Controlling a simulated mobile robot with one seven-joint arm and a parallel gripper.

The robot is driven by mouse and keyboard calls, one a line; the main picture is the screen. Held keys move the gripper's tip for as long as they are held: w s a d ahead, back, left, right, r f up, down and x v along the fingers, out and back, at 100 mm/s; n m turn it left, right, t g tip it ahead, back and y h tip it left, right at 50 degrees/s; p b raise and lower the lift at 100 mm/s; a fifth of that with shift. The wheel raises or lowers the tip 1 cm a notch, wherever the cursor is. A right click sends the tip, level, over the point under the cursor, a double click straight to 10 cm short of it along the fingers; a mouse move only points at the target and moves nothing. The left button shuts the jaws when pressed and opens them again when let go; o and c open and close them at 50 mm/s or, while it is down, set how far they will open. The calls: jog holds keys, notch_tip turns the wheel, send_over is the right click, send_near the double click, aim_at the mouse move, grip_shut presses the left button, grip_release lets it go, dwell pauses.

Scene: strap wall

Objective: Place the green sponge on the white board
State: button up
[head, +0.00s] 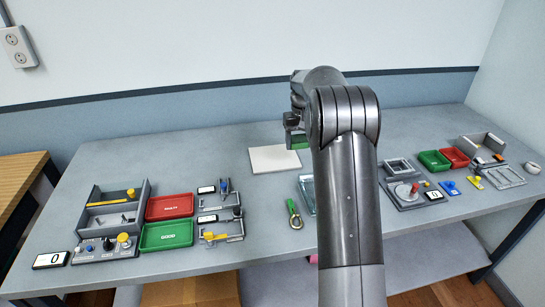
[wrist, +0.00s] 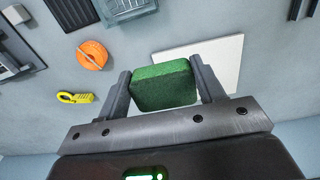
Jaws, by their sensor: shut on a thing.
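The green sponge (wrist: 164,86) is between the two fingers of my gripper (wrist: 162,72) in the wrist view, and the gripper is shut on it. In the head view the sponge (head: 299,142) shows as a small green patch under my gripper (head: 294,124), partly hidden by my arm. The white board (head: 272,160) lies flat on the table, just left of the sponge in the head view. In the wrist view the board (wrist: 222,62) shows behind and to the right of the sponge, which covers part of it. The sponge appears held above the table; its exact height is unclear.
A red tray (head: 169,207), a green tray (head: 166,236) and grey fixtures stand on the left. A green-handled tool (head: 294,212) and a glassy tray (head: 306,190) lie in front of the board. More bins and fixtures stand on the right.

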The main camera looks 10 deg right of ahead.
jog(key=s+d, duration=0.2)
jog(key=d, duration=0.1)
send_over(278, 169)
notch_tip(278, 169, down, 7)
jog(key=shift+f, duration=1.95)
jog(key=shift+f, duration=0.15)
jog(key=o, duration=0.9)
